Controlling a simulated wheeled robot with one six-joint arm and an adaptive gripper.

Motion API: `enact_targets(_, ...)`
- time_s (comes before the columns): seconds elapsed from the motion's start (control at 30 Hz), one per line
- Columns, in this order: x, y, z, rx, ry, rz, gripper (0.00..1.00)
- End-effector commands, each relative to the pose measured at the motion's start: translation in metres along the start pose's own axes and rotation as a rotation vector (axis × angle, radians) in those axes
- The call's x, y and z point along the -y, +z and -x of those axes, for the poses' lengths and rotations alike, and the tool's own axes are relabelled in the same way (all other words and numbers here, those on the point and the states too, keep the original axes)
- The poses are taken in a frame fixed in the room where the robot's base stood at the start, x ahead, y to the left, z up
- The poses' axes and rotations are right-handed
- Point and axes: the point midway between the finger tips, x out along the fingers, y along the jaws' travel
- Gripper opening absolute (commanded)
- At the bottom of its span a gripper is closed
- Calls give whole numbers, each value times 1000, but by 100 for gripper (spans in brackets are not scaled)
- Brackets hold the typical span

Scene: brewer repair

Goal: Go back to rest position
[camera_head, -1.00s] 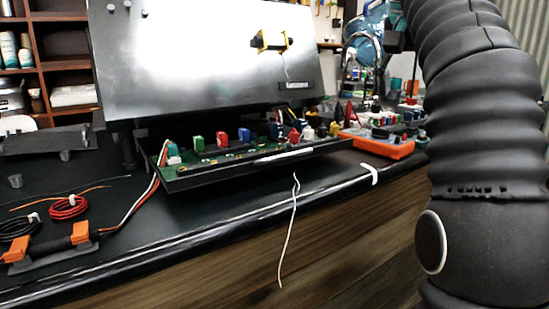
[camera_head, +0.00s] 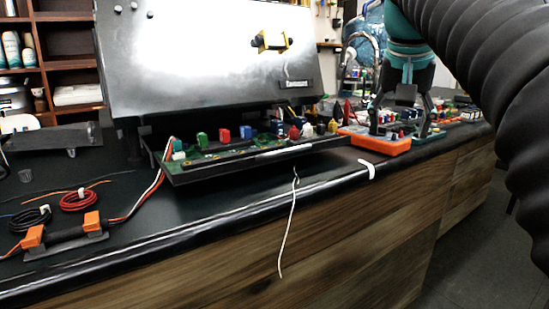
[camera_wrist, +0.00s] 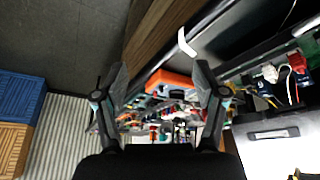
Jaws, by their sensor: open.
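My gripper (camera_head: 403,124) hangs at the right of the head view, in front of the orange tray on the counter. In the wrist view my gripper (camera_wrist: 160,84) has its two fingers spread wide apart with nothing between them. The brewer (camera_head: 215,60) stands open on the counter, with its metal panel raised. Its green circuit board (camera_head: 215,152) with coloured connectors lies in the black tray below. A thin white wire (camera_head: 289,228) hangs down over the counter's front edge.
The black counter (camera_head: 140,245) has red and black cable coils (camera_head: 77,201) and an orange-ended connector (camera_head: 62,236) at the left. The orange tray (camera_head: 375,143) holds small parts. Wooden shelves (camera_head: 68,55) stand behind. Open floor (camera_head: 470,250) lies at the right.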

Motion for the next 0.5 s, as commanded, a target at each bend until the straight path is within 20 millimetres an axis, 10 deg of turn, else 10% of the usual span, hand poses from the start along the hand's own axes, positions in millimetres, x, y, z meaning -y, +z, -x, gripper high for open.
enact_targets(0.5, 0, 152, -101, -38, -111, 219, 71)
